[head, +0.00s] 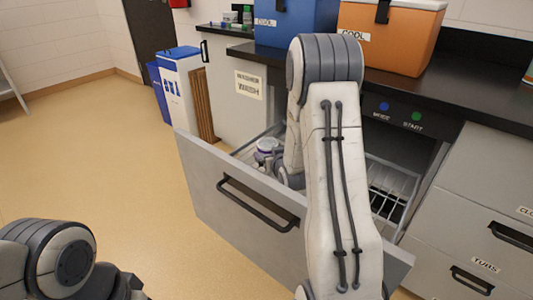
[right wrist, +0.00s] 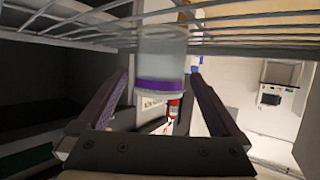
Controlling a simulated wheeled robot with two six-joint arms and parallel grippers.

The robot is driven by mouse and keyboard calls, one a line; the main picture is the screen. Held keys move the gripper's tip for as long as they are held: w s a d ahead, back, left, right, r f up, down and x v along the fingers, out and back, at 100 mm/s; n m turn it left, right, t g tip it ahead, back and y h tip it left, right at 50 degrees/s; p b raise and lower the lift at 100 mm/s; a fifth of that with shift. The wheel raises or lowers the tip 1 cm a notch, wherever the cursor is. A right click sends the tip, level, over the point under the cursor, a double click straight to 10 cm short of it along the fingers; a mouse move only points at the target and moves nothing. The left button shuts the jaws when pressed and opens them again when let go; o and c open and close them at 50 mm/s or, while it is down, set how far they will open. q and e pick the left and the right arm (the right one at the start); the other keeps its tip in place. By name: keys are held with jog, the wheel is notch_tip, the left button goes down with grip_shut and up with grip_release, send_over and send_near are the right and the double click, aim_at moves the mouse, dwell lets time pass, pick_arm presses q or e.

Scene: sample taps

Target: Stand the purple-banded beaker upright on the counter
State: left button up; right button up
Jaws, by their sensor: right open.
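The purple-banded beaker (head: 267,146) stands in the wire rack of the pulled-out drawer, close to its left end. In the right wrist view the clear beaker (right wrist: 161,55) shows large, its purple band toward the gripper and its other end at the rack wires. I cannot tell which end is its mouth. My right gripper (right wrist: 162,82) is open, with a finger on either side of the beaker and a gap to each. In the head view my right forearm hides much of that gripper (head: 288,172). Dark parts at the end of my left arm (head: 125,287) show at the bottom left; its fingers are unclear.
The open drawer's front (head: 235,200) with its black handle juts into the room. The black counter (head: 455,95) above holds a blue cooler (head: 290,22) and an orange cooler (head: 390,35). Blue and white bins (head: 180,75) stand at the left. The floor at the left is clear.

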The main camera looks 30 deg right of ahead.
jog(key=x, duration=0.4)
jog(key=shift+w+f+b, duration=0.2)
jog(key=shift+w+b, duration=0.2)
jog(key=shift+c, duration=0.3)
jog(key=c, duration=1.1)
